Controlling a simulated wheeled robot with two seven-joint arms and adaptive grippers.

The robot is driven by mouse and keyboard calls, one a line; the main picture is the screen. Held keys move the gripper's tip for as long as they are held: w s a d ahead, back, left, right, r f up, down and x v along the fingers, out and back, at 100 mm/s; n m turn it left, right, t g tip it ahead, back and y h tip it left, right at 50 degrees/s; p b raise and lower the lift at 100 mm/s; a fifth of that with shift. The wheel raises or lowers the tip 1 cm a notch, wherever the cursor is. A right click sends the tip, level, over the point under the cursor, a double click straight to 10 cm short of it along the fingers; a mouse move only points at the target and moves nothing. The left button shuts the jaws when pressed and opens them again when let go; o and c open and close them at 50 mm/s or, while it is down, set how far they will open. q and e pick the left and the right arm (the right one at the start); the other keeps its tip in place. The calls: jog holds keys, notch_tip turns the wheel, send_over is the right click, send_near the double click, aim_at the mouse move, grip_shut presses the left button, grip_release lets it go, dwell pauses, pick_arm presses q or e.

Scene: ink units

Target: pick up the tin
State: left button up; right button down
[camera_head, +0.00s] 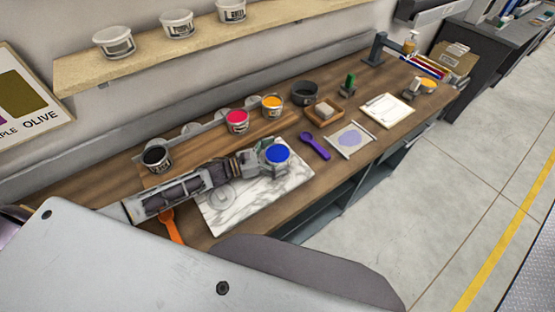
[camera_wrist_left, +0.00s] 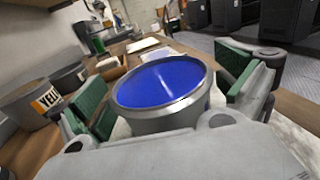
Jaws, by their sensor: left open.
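The tin is an open round can filled with blue ink (camera_head: 277,154), standing on or just above the white marble slab (camera_head: 240,212) in the head view. In the left wrist view the blue tin (camera_wrist_left: 162,85) fills the middle, upright. My left gripper (camera_head: 268,156) is open, with its two green-padded fingers (camera_wrist_left: 165,98) on either side of the tin. Gaps seem to show between the pads and the tin wall; contact cannot be told. The tin's base is hidden. My right gripper is not in view.
Black (camera_head: 156,158), red (camera_head: 237,121) and yellow (camera_head: 272,106) tins stand behind along the bench. An orange spatula (camera_head: 171,226) lies left of the slab, a purple tool (camera_head: 315,146) right of it. A shelf (camera_head: 200,45) with white tubs hangs above.

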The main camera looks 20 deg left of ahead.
pick_arm(q)
jog(key=shift+r, duration=0.1)
jog(key=c, duration=1.5)
jog(key=shift+o, duration=0.2)
jog(key=shift+r, duration=0.15)
notch_tip(320, 180, up, 10)
jog(key=b, duration=0.1)
jog(key=shift+b, duration=0.35)
